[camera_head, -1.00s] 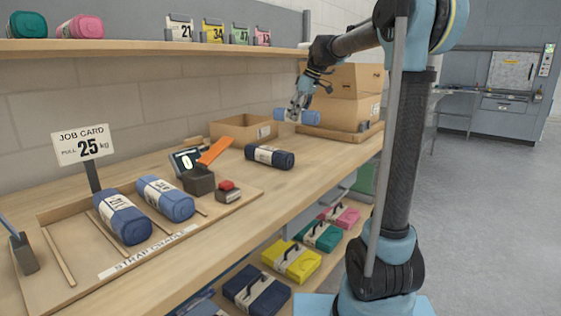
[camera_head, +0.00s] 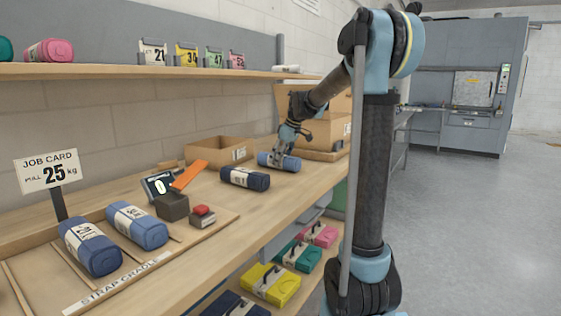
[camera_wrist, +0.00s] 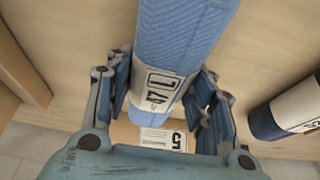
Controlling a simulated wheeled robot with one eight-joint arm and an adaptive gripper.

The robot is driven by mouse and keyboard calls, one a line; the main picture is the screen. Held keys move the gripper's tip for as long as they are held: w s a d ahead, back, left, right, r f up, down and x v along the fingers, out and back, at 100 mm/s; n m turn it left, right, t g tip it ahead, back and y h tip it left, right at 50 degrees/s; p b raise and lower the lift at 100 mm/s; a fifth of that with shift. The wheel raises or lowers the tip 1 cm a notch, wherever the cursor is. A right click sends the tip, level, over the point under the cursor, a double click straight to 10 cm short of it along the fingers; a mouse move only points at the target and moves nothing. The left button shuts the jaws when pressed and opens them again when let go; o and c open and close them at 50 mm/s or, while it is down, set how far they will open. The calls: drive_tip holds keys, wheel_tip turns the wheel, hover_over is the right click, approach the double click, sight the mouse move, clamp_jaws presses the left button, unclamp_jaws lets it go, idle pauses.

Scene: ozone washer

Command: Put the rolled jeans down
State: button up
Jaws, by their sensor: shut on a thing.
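A light blue rolled jeans bundle with a pale label band (camera_head: 291,164) is between the fingers of my gripper (camera_head: 280,159). It lies level, at or just above the wooden bench top; I cannot tell whether it touches. In the wrist view the roll (camera_wrist: 180,45) passes between both fingers of my gripper (camera_wrist: 165,90), which are shut on it. A darker navy roll with a white band (camera_head: 245,179) lies on the bench just left of it, apart from it; it also shows at the wrist view's right edge (camera_wrist: 268,122).
Two blue rolls (camera_head: 137,225) (camera_head: 90,247) lie in the strap cradle tray (camera_head: 200,238) at left. A dark box (camera_head: 172,207) and a red-topped block (camera_head: 203,213) sit between. Bench in front is clear.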

drive_tip(key=shift+f, duration=0.2)
drive_tip(key=o, duration=1.3)
drive_tip(key=shift+o, duration=0.2)
drive_tip(key=v, duration=1.2)
drive_tip(key=shift+d, duration=0.1)
